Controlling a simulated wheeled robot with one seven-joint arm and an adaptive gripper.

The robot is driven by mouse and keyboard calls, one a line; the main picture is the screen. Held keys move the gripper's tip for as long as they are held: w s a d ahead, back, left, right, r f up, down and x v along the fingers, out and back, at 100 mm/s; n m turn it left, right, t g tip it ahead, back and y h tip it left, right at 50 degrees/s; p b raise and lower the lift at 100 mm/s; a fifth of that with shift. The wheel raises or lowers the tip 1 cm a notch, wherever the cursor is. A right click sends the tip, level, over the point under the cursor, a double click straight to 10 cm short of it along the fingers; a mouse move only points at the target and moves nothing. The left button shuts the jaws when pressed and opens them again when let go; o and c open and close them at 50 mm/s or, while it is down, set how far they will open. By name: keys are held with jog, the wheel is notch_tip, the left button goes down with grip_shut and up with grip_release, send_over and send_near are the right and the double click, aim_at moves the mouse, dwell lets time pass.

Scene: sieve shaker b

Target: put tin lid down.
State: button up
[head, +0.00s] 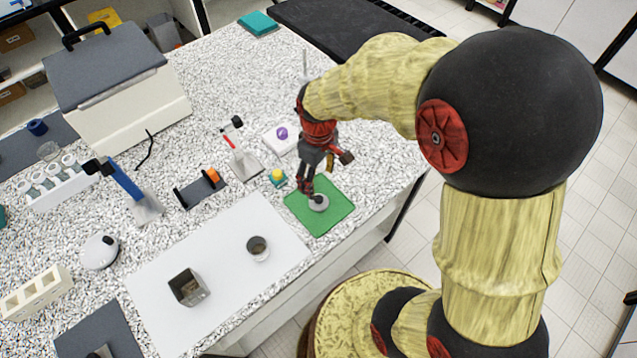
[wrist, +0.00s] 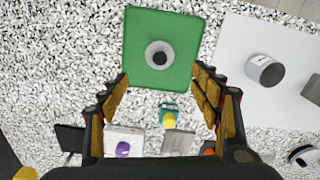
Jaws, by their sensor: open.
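The tin lid (head: 319,203) is a small grey disc with a dark knob. It lies on the green mat (head: 335,215) at the table's front edge. In the wrist view the lid (wrist: 153,57) sits near the middle of the green mat (wrist: 135,75), ahead of my fingers. My gripper (head: 308,187) is just above and behind the lid in the head view. In the wrist view my gripper (wrist: 161,92) has its fingers wide apart with nothing between them. The lid appears flat and apart from the fingers.
A yellow-topped teal piece (head: 278,177) and a white plate with a purple knob (head: 282,133) stand close behind my gripper.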

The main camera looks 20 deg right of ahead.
jog(key=s+r+m+t, duration=0.2)
jog(key=s+r+m, duration=0.1)
jog(key=s+r, duration=0.4)
jog(key=s+r+m+t, duration=0.2)
jog(key=s+r, duration=0.5)
jog(key=r, duration=0.7)
jog(key=shift+m+t, duration=0.4)
jog(key=shift+t, duration=0.4)
